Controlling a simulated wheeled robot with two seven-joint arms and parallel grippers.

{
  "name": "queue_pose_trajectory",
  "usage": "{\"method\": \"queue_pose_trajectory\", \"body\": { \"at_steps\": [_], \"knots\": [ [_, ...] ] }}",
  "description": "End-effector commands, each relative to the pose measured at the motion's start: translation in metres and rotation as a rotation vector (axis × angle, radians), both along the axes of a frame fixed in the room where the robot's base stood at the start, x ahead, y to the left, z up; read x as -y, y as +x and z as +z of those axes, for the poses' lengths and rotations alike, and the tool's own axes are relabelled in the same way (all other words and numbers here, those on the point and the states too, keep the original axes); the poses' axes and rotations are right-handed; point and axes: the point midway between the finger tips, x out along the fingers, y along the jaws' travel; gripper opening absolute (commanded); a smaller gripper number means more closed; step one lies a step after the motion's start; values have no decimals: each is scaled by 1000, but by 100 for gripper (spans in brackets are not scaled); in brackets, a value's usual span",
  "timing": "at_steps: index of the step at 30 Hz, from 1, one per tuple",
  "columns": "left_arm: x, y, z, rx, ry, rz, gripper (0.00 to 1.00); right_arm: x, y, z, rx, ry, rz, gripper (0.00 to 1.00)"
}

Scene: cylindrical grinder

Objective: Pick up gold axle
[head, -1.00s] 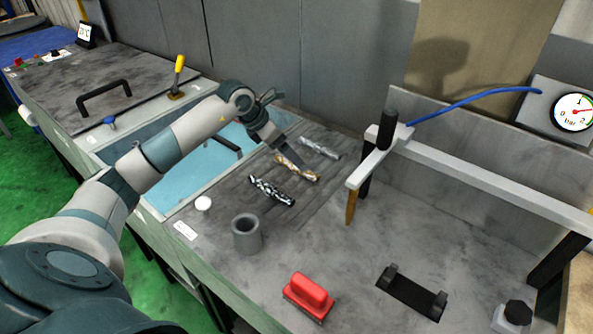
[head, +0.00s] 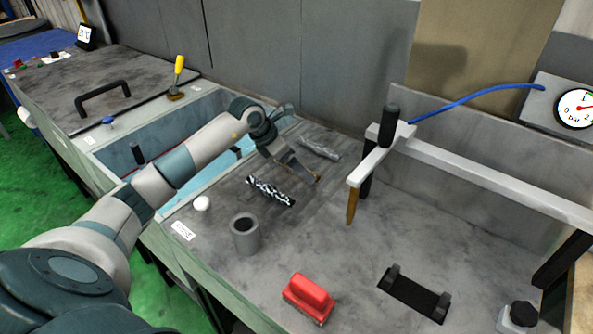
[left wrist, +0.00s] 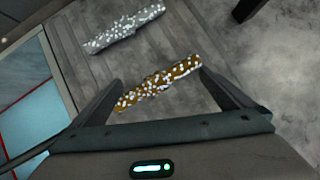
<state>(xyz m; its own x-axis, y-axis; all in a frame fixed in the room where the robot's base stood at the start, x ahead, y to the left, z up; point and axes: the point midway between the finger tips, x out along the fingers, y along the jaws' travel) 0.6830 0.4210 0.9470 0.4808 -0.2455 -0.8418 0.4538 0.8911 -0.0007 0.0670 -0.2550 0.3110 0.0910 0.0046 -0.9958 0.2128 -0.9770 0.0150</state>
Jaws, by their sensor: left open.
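The gold axle (left wrist: 160,82), speckled with white, lies on the grey table between two other axles. In the left wrist view it lies across the gap between the fingers of my left gripper (left wrist: 161,78). The gripper is open, and I cannot tell whether either finger touches the axle. In the head view my left gripper (head: 300,170) is over the gold axle and hides most of it; only a bit of its right end (head: 317,178) shows. My right gripper is not in view.
A silver axle (head: 320,149) lies behind, and a black-and-white axle (head: 270,191) in front. A grey cup (head: 245,236), white ball (head: 202,203) and red brush (head: 309,296) are nearer. A metal frame arm (head: 370,163) stands right; an open blue basin (head: 175,155) is left.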

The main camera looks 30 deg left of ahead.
Motion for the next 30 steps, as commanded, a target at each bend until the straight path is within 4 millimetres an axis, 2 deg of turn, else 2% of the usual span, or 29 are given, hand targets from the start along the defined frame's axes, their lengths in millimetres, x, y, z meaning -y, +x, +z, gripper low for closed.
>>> {"method": "queue_pose_trajectory", "body": {
  "at_steps": [13, 14, 26, 30],
  "knots": [
    [0, 0, 0, 0, 0, 0, 100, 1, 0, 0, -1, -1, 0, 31],
    [0, 0, 0, 0, 0, 0, 98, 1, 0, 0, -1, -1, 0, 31],
    [0, 0, -1, -2, 0, -1, 2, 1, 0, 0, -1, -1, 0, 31],
    [1, 0, 1, 1, -1, -1, 0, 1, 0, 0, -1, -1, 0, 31]
  ]
}}
